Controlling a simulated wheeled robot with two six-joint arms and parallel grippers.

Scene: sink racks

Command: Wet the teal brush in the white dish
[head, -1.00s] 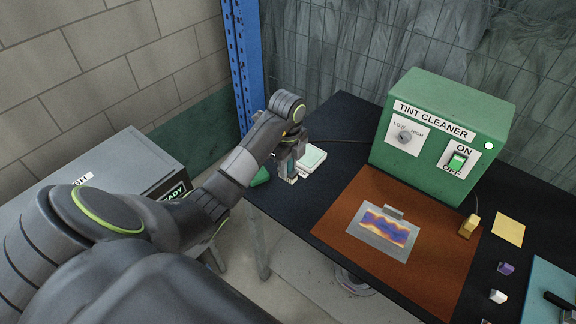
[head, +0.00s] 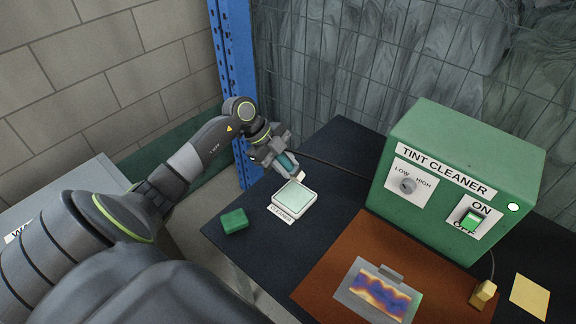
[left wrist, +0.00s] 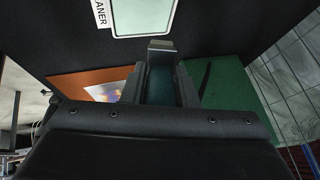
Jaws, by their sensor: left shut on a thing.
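My left gripper (head: 284,164) is shut on the teal brush (head: 288,161). The brush is tilted, its pale tip pointing down and to the right, just behind the white dish in the head view. The white dish (head: 294,209) is a shallow square with a pale green inside, lying on the dark table. In the left wrist view, the brush (left wrist: 160,84) sits between the fingers, and its tip appears just short of the dish (left wrist: 143,33). The tip looks apart from the dish; its height is hard to tell. My right gripper is not in view.
A green block (head: 234,221) lies left of the dish, by the table edge. The green tint cleaner box (head: 450,170) stands at right. An orange-brown mat (head: 340,255) carries a grey plate with a coloured pattern (head: 378,292). A blue post (head: 236,95) rises behind my left arm.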

